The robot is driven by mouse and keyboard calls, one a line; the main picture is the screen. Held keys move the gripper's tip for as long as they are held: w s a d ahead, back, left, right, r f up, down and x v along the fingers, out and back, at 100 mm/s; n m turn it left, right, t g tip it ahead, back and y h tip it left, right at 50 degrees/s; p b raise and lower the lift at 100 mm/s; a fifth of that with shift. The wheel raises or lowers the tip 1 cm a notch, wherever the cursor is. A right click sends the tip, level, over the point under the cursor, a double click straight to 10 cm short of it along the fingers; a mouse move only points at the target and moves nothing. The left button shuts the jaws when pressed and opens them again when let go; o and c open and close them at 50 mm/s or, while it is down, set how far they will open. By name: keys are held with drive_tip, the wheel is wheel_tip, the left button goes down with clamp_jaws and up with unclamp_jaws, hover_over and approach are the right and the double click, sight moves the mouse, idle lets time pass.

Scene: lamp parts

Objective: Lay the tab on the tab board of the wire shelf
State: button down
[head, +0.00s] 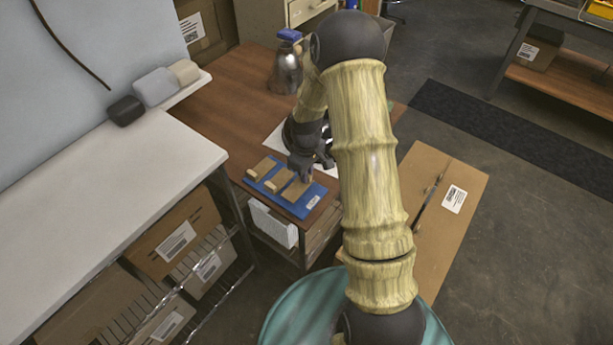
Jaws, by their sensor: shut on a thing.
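A blue board (276,201) lies near the front edge of the brown table, with three tan pieces (261,169) in a row and a white label on it. My gripper (302,175) is over the right-hand tan piece (297,188), pointing down. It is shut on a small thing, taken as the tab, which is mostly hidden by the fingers. I cannot tell whether the tab touches the board. A wire shelf (215,262) with boxes shows under the white bench at lower left; no separate tab board can be made out on it.
A metal bell-shaped shade (287,70) with a blue block (290,35) stands at the back of the brown table (226,97). The white bench (120,190) is mostly clear, with black, grey and tan pads behind. A cardboard box (425,200) stands on the right.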

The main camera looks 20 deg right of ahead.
drive_tip(key=shift+f, duration=1)
drive_tip(key=shift+f, duration=0.15)
drive_tip(key=c, duration=1.4)
unclamp_jaws()
drive_tip(key=shift+c, duration=0.2)
wheel_tip(320, 180, up, 12)
